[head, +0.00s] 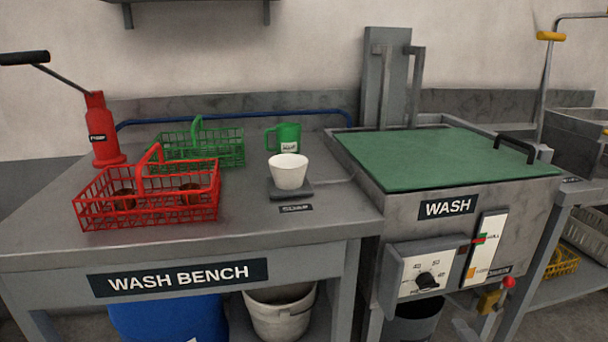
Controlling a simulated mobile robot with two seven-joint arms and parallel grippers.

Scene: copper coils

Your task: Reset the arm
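Neither of my arms nor grippers shows in the head view. On the wash bench (245,233) stands a red wire basket (148,213) with copper-brown coils (190,193) inside, partly hidden by its wires. A green wire basket (215,150) stands behind it, and I cannot tell whether it holds anything. A white cup (288,171) sits on a small dark scale (291,191).
A red hand pump (104,135) with a black lever stands at the bench's left. The wash tank (405,205) at right has a closed green lid (445,158) and front controls (427,272). Bare bench lies in front of the baskets.

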